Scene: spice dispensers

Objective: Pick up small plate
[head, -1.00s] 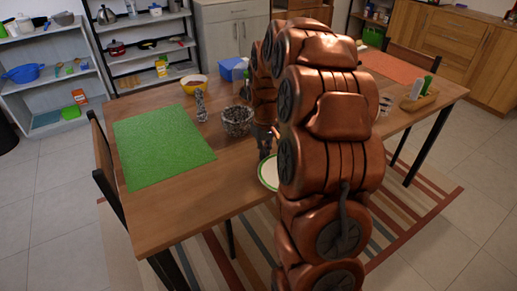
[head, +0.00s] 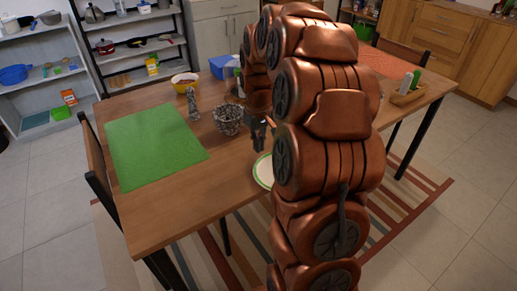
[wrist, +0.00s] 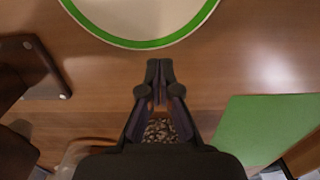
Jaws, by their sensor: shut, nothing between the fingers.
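The small plate (head: 263,171), white with a green rim, lies flat near the table's front edge in the head view, its right part hidden behind my arm. In the wrist view the plate (wrist: 140,14) is cut off by the top edge. My gripper (wrist: 159,72) points down with its fingertips together and nothing between them. Its tips are beside the plate's green rim in that picture, apart from it. In the head view my gripper (head: 259,140) shows just behind the plate, above the wooden table (head: 165,205).
A speckled bowl (head: 228,120) and a patterned shaker (head: 192,104) stand left of my gripper. A green mat (head: 155,153) covers the table's left part. A yellow bowl (head: 185,83) and a blue box (head: 221,67) stand farther back. A wooden caddy (head: 408,93) is at the right.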

